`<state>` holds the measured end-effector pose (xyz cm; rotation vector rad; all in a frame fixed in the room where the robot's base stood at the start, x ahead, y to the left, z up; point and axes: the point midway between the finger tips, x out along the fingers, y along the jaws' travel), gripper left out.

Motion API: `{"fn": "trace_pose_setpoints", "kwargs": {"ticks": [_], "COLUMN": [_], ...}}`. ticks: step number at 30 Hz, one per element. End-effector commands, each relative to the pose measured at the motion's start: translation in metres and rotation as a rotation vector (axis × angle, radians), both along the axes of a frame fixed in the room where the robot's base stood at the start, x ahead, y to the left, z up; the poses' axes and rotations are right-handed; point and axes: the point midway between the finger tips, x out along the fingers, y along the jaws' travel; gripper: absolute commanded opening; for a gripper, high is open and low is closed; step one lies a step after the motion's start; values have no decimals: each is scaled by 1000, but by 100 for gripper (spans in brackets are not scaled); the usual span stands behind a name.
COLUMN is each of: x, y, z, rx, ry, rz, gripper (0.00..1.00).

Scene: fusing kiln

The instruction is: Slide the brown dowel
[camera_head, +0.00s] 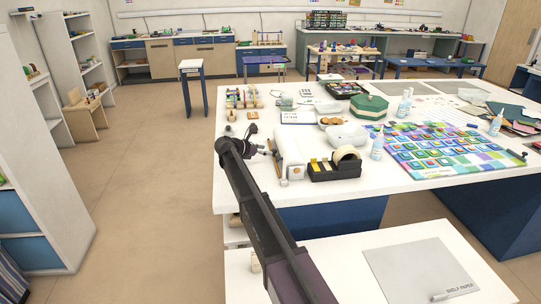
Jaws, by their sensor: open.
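I cannot pick out the brown dowel for certain. A small thin brownish piece (283,181) shows beside the near end of a white roll-like object (289,148) on the white worktable (237,190). My gripper (268,152) is at the end of my dark arm, over the table's left part, just left of the white object. It is small and partly hidden by my wrist. It is open, and I see nothing held in it.
A black tape dispenser (334,170) stands right of the white object. A small wooden rack (244,98) stands at the back left.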

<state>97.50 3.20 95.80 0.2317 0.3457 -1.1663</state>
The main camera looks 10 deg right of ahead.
Motion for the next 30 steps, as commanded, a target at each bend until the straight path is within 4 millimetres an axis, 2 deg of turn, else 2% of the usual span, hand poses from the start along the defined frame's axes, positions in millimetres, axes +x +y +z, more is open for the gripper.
{"fn": "trace_pose_setpoints", "kwargs": {"ticks": [3, 9, 21, 28, 30], "x": [6, 11, 12, 12, 12], "y": [-13, -25, -27, -26, -26], "z": [-8, -12, -12, -13, -13], "rx": [0, 0, 0, 0, 0], "ry": [0, 0, -1, 0, 0], "rz": [0, 0, 2, 2, 2], "gripper": [70, 70, 70, 1, 0]}}
